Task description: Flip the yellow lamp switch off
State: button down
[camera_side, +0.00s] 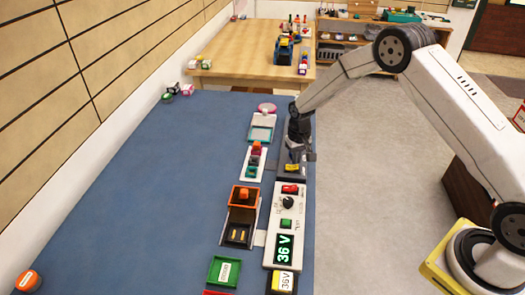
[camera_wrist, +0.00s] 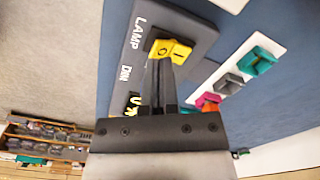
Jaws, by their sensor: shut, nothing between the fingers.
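The yellow lamp switch (camera_wrist: 170,50) is a rocker marked I and O on a dark grey panel (camera_wrist: 199,32), beside the white word LAMP. In the side view the yellow switch (camera_side: 292,168) shows at the near part of the dark panel, just below my gripper (camera_side: 297,150). In the wrist view my gripper (camera_wrist: 161,64) is shut and empty, its fingertips overlapping the lower edge of the switch on the O side. I cannot tell whether they touch it. The fingers hide part of the panel.
A black and yellow control (camera_wrist: 133,104) sits by the word DIM on the same panel. A white panel with coloured switches (camera_side: 254,163) lies to its left. A white power unit (camera_side: 288,222) reading 36 V stands nearer. The blue table (camera_side: 150,190) is clear further left.

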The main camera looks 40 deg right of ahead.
aim_at(297, 168)
jog(key=shift+f, duration=0.85)
dwell(0.8)
jog(key=shift+r, duration=3.45)
jog(key=shift+r, duration=0.1)
jog(key=shift+s+a+r, duration=0.1)
jog(key=shift+s+r, duration=0.2)
jog(key=shift+r, duration=0.05)
jog(key=s+a+r+n+t, duration=0.1)
jog(key=s+r, duration=0.3)
jog(key=s, duration=0.7)
jog(key=s+a+r+n+t, duration=0.1)
jog(key=s+r, duration=0.4)
jog(key=s, duration=0.7)
jog(key=shift+s+a+r+n+t, duration=0.15)
jog(key=shift+s+a+n+t, duration=0.25)
jog(key=shift+a, duration=0.45)
jog(key=shift+w, duration=0.25)
